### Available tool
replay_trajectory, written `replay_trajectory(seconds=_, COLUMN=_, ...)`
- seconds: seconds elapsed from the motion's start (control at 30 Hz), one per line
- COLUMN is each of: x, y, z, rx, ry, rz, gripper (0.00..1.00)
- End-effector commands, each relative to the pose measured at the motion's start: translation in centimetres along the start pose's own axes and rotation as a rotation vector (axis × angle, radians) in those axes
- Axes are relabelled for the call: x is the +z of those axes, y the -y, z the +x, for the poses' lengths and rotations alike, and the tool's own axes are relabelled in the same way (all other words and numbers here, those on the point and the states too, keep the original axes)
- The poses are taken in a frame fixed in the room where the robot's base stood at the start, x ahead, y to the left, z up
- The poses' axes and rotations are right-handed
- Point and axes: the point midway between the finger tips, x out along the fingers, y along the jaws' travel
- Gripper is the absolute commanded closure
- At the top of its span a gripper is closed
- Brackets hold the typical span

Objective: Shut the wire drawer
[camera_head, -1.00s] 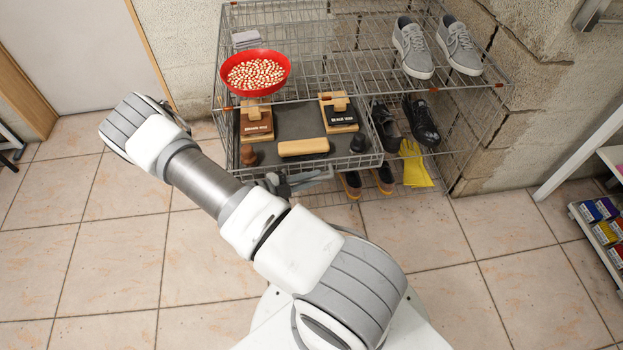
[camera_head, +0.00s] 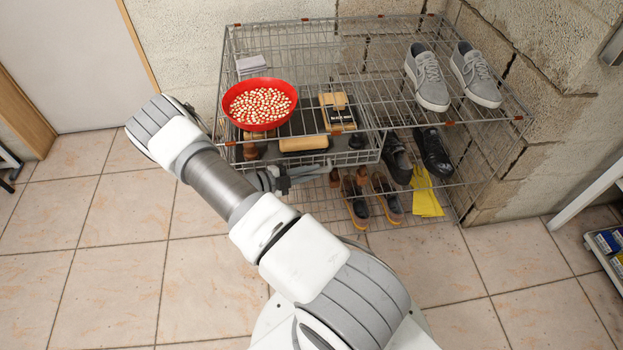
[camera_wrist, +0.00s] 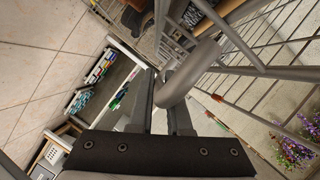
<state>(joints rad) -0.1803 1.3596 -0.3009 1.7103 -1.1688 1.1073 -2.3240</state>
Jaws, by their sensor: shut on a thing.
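The wire drawer (camera_head: 368,156) is in the left part of a grey wire rack, under the top shelf. Its front still stands out a little past the shelf's front edge. It holds brushes, a pale block and dark knobs, partly hidden by the shelf and a red bowl. My gripper (camera_head: 284,179) is low at the drawer's front, partly hidden by my arm. In the wrist view, its two fingers (camera_wrist: 165,105) are shut on the curved grey drawer handle (camera_wrist: 192,72).
The red bowl (camera_head: 259,103) of pale beans and grey sneakers (camera_head: 427,77) stand on the top shelf. Dark shoes (camera_head: 433,152), brown shoes (camera_head: 356,203) and yellow gloves (camera_head: 425,194) are lower right. Tiled floor is clear at the left and front.

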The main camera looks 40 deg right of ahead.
Motion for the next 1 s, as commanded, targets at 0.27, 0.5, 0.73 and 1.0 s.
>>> replay_trajectory(seconds=0.27, x=0.95, y=0.63, z=0.15, rx=-0.001, ry=0.006, rz=0.002, gripper=1.00)
replay_trajectory(seconds=0.5, x=1.11, y=0.81, z=0.19, rx=-0.002, ry=0.009, rz=0.004, gripper=1.00)
replay_trajectory(seconds=0.73, x=1.06, y=0.80, z=0.24, rx=-0.002, ry=0.007, rz=0.004, gripper=0.60)
replay_trajectory(seconds=1.0, x=0.87, y=0.68, z=0.29, rx=-0.001, ry=0.003, rz=0.001, gripper=0.54)
